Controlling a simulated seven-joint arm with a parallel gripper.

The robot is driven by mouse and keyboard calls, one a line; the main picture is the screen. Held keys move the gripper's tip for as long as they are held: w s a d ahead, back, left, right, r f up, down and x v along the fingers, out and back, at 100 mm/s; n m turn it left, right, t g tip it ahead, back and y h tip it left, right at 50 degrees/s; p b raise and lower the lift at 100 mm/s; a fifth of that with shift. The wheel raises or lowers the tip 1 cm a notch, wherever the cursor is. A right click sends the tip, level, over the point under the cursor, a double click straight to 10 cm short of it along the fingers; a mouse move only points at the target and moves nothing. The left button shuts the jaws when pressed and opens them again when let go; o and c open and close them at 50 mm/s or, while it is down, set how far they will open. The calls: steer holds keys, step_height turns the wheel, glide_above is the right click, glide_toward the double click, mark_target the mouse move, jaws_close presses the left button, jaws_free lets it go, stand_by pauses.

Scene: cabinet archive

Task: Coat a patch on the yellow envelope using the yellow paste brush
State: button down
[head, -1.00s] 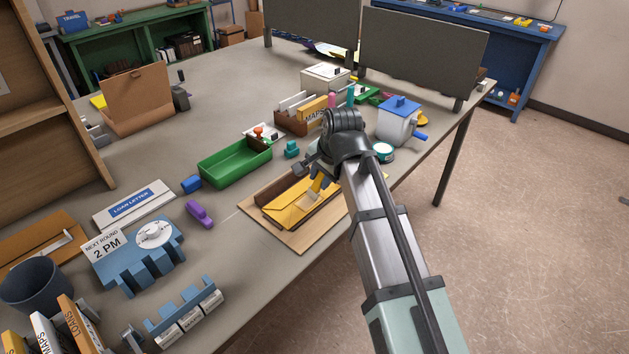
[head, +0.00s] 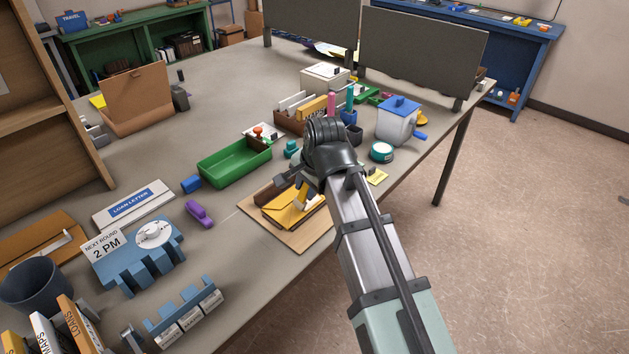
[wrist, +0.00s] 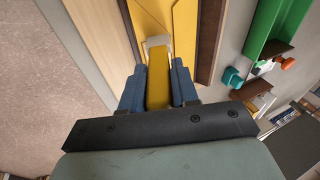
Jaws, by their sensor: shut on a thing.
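The yellow envelope (head: 278,216) lies on a tan board (head: 251,212) near the table's right edge, partly hidden by my arm in the head view. It also shows in the wrist view (wrist: 153,18). My gripper (wrist: 158,82) is shut on the yellow paste brush (wrist: 158,86), whose yellow handle sits between the blue fingers. The brush's pale tip (wrist: 158,42) points at the envelope and overlaps it in the wrist view. In the head view the brush (head: 301,197) is tilted over the envelope. I cannot tell whether the tip touches it. No coated patch can be made out.
A green tray (head: 235,165) stands behind the board to the left. A teal-rimmed round tin (head: 382,152) and a white container with a blue lid (head: 399,120) stand at the right.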

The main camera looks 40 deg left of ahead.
step_height(320, 180, up, 2)
steer(key=shift+r, duration=3.05)
